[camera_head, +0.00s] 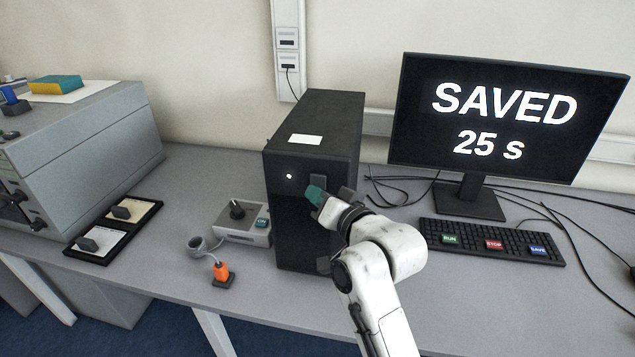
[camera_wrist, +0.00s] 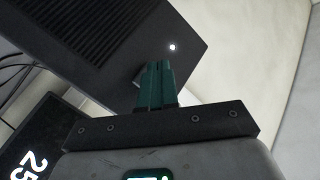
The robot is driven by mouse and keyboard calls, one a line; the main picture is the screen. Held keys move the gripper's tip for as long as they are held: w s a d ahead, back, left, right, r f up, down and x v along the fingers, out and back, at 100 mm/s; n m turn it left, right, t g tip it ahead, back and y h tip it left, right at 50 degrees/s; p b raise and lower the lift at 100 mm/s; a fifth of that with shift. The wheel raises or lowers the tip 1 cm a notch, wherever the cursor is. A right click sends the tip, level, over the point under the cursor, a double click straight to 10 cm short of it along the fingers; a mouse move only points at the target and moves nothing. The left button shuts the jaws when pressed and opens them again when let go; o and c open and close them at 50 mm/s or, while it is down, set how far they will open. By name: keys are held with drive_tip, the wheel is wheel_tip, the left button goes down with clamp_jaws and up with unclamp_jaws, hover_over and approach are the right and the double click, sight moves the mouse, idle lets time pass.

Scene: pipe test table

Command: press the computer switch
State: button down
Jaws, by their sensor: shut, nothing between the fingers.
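The black computer tower (camera_head: 299,228) stands upright on the grey table with a white label on top. A small white round light (camera_head: 289,176) glows high on its front face; it also shows in the wrist view (camera_wrist: 172,47). A dark grey block (camera_head: 319,183), which may be the switch, sits on the front right of the light, partly hidden by my gripper. My gripper (camera_head: 312,193) is shut and empty, its teal fingers close to the upper front, just below this block. In the wrist view the fingertips (camera_wrist: 157,66) overlap the tower; I cannot tell whether they touch.
A monitor (camera_head: 400,120) reading "SAVED 25 s" stands at the right, behind a keyboard (camera_head: 480,257) with RUN, STOP and SAVE keys. Cables lie behind.

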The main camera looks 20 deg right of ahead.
idle(0.7)
drive_tip(key=shift+w+d, duration=0.25)
drive_tip(key=shift+w, duration=0.1)
drive_tip(key=shift+w+d, duration=0.25)
drive_tip(key=shift+w, duration=0.1)
idle(0.7)
idle(0.3)
drive_tip(key=shift+s+a+p, duration=0.5)
drive_tip(key=shift+s+p, duration=0.05)
drive_tip(key=shift+s, duration=0.15)
drive_tip(key=s+a+p, duration=0.1)
drive_tip(key=s, duration=0.1)
drive_tip(key=s+a, duration=0.2)
drive_tip(key=shift+p, duration=0.35)
idle(0.7)
